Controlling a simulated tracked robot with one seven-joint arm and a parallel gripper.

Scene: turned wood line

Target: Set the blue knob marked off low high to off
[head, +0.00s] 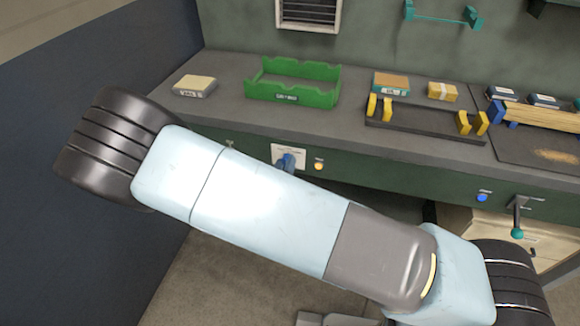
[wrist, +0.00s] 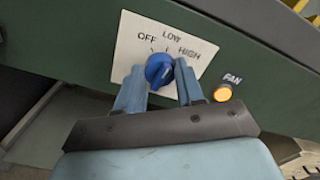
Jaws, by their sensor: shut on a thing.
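The blue knob (wrist: 159,70) sits on a white plate (wrist: 128,58) marked OFF, LOW and HIGH on the green bench front. In the wrist view its raised grip appears to slant toward the upper right, on the HIGH side; the exact setting is hard to read. My gripper (wrist: 159,76) is shut on the knob, one light-blue finger on each side. In the head view the plate (head: 290,151) shows behind the end of my gripper, and my arm crosses in front of the bench.
An amber FAN lamp (wrist: 222,92) is right of the plate, close to my right finger. On the bench stand a green tray (head: 292,94), a black rack with yellow posts (head: 420,123) and small boxes. Further right are a blue button (head: 482,197) and a lever with a teal end (head: 517,233).

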